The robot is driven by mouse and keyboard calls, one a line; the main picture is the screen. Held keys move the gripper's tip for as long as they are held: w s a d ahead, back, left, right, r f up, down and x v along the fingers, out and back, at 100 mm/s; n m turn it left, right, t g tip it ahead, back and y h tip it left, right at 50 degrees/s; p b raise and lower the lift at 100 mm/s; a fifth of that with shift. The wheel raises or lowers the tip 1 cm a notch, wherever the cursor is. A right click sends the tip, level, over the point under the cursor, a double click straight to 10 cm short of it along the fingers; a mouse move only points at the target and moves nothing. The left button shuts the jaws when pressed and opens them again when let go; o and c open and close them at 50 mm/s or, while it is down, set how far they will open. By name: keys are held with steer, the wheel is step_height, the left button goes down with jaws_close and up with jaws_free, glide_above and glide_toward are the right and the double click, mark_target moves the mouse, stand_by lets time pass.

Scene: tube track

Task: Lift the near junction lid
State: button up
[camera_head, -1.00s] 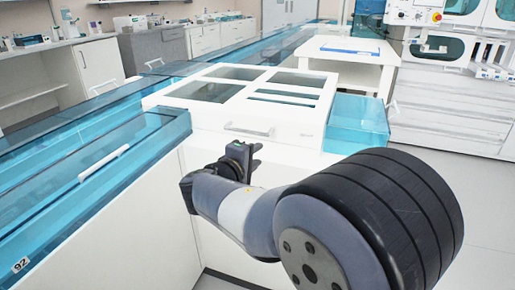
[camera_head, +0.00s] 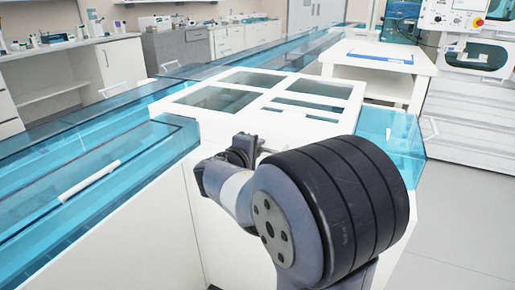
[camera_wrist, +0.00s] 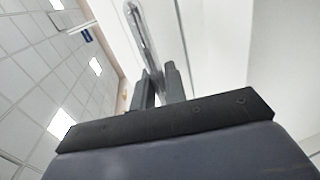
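The near junction lid (camera_head: 212,126) is a white frame with several dark glass panes and lies flat on the white junction box in the head view. My gripper (camera_head: 246,146) is at the lid's front edge, partly hidden behind my own arm. In the wrist view a slim metallic handle (camera_wrist: 143,32) stands out from a white face. Its lower end reaches down to between the two fingers of my gripper (camera_wrist: 161,83). The fingers are apart, with a gap between them. I cannot tell whether either finger touches the handle. In the head view the handle is mostly hidden.
Blue clear tube tracks (camera_head: 90,185) run along the left, and a short blue section (camera_head: 392,135) adjoins the box on the right. A white table (camera_head: 375,62) with a blue-edged sheet stands behind. Open floor (camera_head: 465,215) lies at the right.

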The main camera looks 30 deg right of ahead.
jaws_close()
steer(key=shift+r, duration=0.1)
